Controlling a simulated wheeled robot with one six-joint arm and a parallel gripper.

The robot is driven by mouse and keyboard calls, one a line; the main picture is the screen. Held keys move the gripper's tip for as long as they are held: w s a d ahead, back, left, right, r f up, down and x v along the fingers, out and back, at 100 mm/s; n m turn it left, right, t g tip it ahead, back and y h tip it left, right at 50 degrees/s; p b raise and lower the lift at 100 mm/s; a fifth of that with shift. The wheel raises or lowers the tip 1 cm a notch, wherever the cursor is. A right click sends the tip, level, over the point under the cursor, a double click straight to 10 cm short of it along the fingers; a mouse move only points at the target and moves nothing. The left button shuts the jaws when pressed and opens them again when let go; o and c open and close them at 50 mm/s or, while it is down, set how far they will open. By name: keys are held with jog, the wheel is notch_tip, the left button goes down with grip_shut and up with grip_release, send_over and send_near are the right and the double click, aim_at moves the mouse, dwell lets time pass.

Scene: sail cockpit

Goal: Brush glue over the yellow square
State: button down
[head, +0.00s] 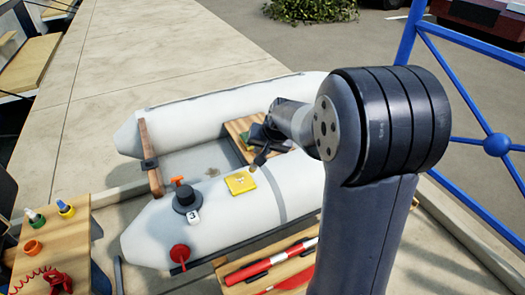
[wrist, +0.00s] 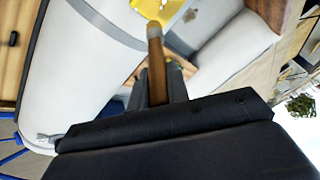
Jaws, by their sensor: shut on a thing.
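The yellow square (head: 240,183) lies on the near tube of the grey inflatable dinghy (head: 225,213), with paler marks on it. Part of it shows at the top of the wrist view (wrist: 158,8). My gripper (wrist: 158,88) is shut on a brush with a wooden handle (wrist: 157,75) and a pale band at its far end. In the head view my gripper (head: 264,152) is small and dark, just up and right of the yellow square. The brush tip appears close to the square; I cannot tell whether it touches.
A black round fitting (head: 186,199), an orange knob (head: 178,181) and a red cap (head: 180,254) sit on or by the near tube. Small pots (head: 65,209) stand on a wooden table (head: 75,238) at left. A blue railing (head: 465,90) stands at right.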

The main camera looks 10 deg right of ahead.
jog(key=shift+r+p, duration=1.1)
jog(key=shift+r, duration=0.7)
jog(key=shift+f, duration=0.1)
